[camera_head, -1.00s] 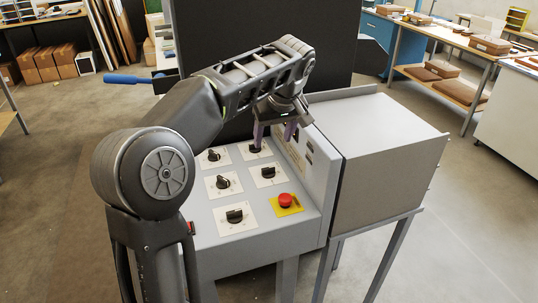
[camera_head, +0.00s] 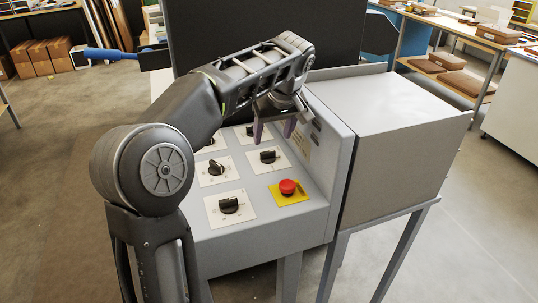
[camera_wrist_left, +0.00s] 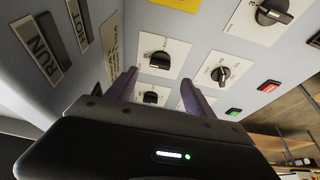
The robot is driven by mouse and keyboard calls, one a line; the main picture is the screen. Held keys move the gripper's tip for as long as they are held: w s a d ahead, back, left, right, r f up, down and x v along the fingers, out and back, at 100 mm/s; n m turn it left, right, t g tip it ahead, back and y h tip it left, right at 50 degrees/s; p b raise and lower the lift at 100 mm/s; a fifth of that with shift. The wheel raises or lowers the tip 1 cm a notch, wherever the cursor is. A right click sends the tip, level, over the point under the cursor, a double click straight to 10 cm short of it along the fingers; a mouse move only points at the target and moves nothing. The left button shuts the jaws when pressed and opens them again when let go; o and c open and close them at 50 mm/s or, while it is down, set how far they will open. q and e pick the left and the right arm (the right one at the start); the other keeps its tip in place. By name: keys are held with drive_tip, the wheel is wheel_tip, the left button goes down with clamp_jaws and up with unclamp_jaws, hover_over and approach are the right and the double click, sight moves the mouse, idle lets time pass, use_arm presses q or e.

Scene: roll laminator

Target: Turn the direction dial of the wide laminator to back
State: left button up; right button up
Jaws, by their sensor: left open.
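The wide laminator's sloped grey panel (camera_head: 262,222) carries several black dials on white plates. A front dial (camera_head: 228,205), a middle-left dial (camera_head: 215,168) and a middle-right dial (camera_head: 268,156) show clearly. The back dials are partly hidden by my left arm. My left gripper (camera_head: 273,133) is open above the back right of the panel. In the left wrist view a dial (camera_wrist_left: 150,97) shows between the two purple fingers, with another dial (camera_wrist_left: 160,60) just beyond. I cannot tell whether the fingers touch anything. My right gripper is out of view.
A red stop button (camera_head: 288,187) sits on a yellow plate at the panel's right. The upright wall beside it bears RUN (camera_wrist_left: 38,50) and HOT labels. A grey box-shaped housing (camera_head: 395,110) stands to the right. Green (camera_wrist_left: 234,112) and red (camera_wrist_left: 268,86) buttons show in the wrist view.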

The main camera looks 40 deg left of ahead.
sight(268, 152)
use_arm(q)
drive_tip(key=shift+p+x, duration=0.45)
drive_tip(key=shift+x, duration=3.45)
drive_tip(key=shift+c, duration=0.3)
clamp_jaws()
